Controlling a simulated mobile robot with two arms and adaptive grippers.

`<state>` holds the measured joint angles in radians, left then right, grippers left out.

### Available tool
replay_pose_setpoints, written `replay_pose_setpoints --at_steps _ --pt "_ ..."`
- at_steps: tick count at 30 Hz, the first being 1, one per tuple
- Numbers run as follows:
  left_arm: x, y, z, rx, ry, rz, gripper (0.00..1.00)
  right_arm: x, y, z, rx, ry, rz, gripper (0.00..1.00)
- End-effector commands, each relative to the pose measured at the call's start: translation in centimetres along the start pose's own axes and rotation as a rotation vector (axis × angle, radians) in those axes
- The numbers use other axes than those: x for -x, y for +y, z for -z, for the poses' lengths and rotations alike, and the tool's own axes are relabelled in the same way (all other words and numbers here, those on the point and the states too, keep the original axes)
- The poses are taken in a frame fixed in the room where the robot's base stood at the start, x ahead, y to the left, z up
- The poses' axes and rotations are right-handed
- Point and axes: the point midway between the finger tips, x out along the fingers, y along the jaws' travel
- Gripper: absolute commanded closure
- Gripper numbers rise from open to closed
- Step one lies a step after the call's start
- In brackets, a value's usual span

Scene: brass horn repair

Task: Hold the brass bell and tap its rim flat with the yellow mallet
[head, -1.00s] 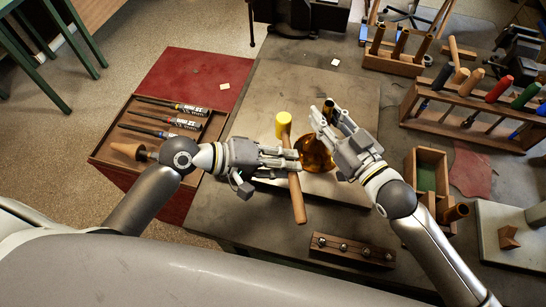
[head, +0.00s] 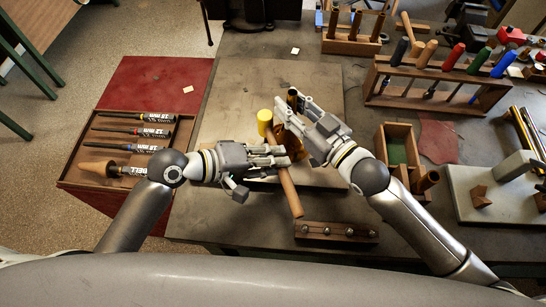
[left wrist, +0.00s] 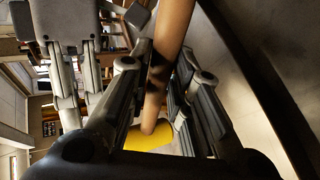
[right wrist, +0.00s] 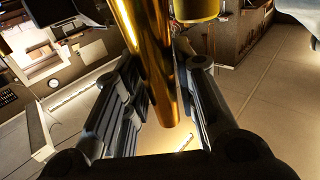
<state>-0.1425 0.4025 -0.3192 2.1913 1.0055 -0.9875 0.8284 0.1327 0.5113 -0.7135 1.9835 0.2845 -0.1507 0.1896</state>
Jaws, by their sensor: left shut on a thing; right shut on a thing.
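The mallet has a yellow head (head: 265,121) and a wooden handle (head: 290,193). My left gripper (head: 286,158) is shut on the handle, with the head end pointing away from me. In the left wrist view the handle (left wrist: 170,40) runs between the fingers, with the yellow head (left wrist: 150,138) beyond. The brass bell (head: 297,148) is mostly hidden behind both grippers. My right gripper (head: 284,108) is shut on its tube, which shows between the fingers in the right wrist view (right wrist: 155,60). The mallet head is close beside the bell; I cannot tell whether they touch.
A tool rack (head: 440,85) and a small wooden box (head: 398,150) stand at the right. A wooden block with steel balls (head: 336,232) lies in front. The board's far part is clear.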

Motion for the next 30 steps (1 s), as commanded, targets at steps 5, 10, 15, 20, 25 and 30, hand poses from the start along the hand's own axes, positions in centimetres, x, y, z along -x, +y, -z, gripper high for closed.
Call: replay_pose_setpoints --at_steps 5,10,15,20,25,30 --pt "0.0 0.1 0.0 -0.002 0.001 -0.003 1.00 0.0 0.0 0.0 0.000 -0.001 0.000 0.96" --pt "0.0 0.1 0.0 -0.004 0.000 -0.001 1.00 0.0 0.0 0.0 0.000 -0.001 0.000 0.96" --pt "0.0 0.1 0.0 -0.002 0.000 -0.002 1.00 0.0 0.0 0.0 0.000 -0.001 0.000 0.96" --pt "-0.6 -1.1 -0.1 0.001 -0.001 -0.001 1.00 0.0 0.0 0.0 0.000 -0.001 0.000 0.96" --pt "-1.4 -2.7 -0.1 -0.001 0.000 -0.003 1.00 0.0 0.0 0.0 0.000 -0.001 0.000 0.96" --pt "-1.3 -2.3 -0.1 -0.002 -0.001 -0.003 1.00 0.0 0.0 0.0 0.000 -0.001 0.000 0.96"
